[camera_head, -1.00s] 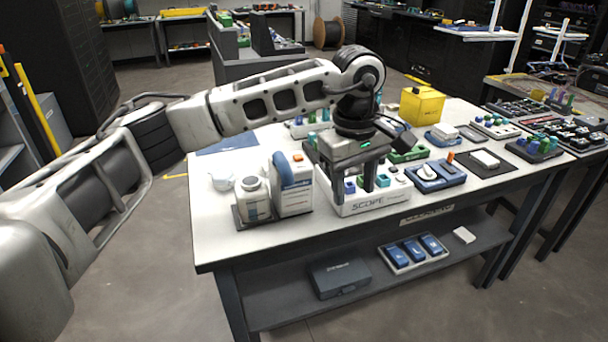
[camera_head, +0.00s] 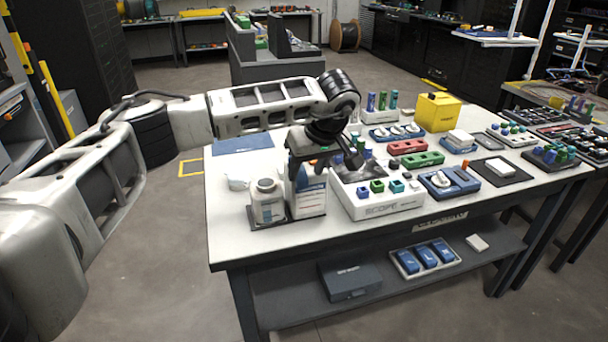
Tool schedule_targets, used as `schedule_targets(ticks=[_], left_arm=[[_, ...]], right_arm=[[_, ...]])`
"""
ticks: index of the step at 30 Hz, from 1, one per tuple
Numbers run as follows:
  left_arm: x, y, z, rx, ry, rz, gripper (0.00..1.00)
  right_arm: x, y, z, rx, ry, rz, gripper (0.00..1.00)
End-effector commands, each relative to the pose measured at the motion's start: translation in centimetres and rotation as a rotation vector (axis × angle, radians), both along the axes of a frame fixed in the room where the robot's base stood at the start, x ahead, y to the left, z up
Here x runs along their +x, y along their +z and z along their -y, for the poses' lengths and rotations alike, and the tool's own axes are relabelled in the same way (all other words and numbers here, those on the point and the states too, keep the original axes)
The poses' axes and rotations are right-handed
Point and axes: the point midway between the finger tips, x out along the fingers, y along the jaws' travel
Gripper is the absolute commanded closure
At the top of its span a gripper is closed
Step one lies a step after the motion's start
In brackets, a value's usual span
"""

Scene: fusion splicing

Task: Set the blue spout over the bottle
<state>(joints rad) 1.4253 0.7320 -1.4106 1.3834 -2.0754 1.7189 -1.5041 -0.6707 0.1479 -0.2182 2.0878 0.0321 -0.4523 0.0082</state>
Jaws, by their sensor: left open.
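My left gripper (camera_head: 318,166) is open and points down at the tall white and blue bottle (camera_head: 311,196), partly covering its upper part. I cannot tell whether it touches the bottle. A shorter white bottle (camera_head: 267,207) with a grey cap stands just left of it. Small coloured pieces sit in the front of the white SCOPE tray (camera_head: 378,210): a blue one (camera_head: 362,192), which may be the blue spout, a green one (camera_head: 377,186) and a teal one (camera_head: 397,186). My right gripper is out of view.
A small white cup-like item (camera_head: 238,182) and a blue mat (camera_head: 243,145) lie on the left of the table. A yellow container (camera_head: 438,111) and several trays crowd the back and right. The front left of the tabletop (camera_head: 232,240) is clear.

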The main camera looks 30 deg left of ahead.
Motion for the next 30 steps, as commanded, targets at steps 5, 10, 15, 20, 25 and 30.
schedule_targets(ticks=[5, 10, 15, 20, 25, 30], left_arm=[[0.3, -2.2, -0.9, 0.000, 0.000, -0.001, 0.54], [0.4, -3.0, -1.2, 0.000, -0.001, 0.000, 0.54], [0.4, -3.1, -1.2, 0.000, -0.001, 0.000, 0.54], [0.4, -3.0, -1.2, 0.000, -0.001, 0.000, 0.73], [0.4, -3.0, -1.2, 0.000, -0.001, 0.000, 1.00], [1.1, -3.1, 0.1, -0.003, -0.070, 0.001, 1.00]], right_arm=[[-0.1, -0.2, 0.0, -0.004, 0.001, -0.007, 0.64], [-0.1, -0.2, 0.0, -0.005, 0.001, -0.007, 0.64], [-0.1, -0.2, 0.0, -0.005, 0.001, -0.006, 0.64], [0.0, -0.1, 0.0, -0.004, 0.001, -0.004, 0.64], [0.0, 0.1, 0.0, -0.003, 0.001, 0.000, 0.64], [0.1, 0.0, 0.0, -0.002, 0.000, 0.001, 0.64]])
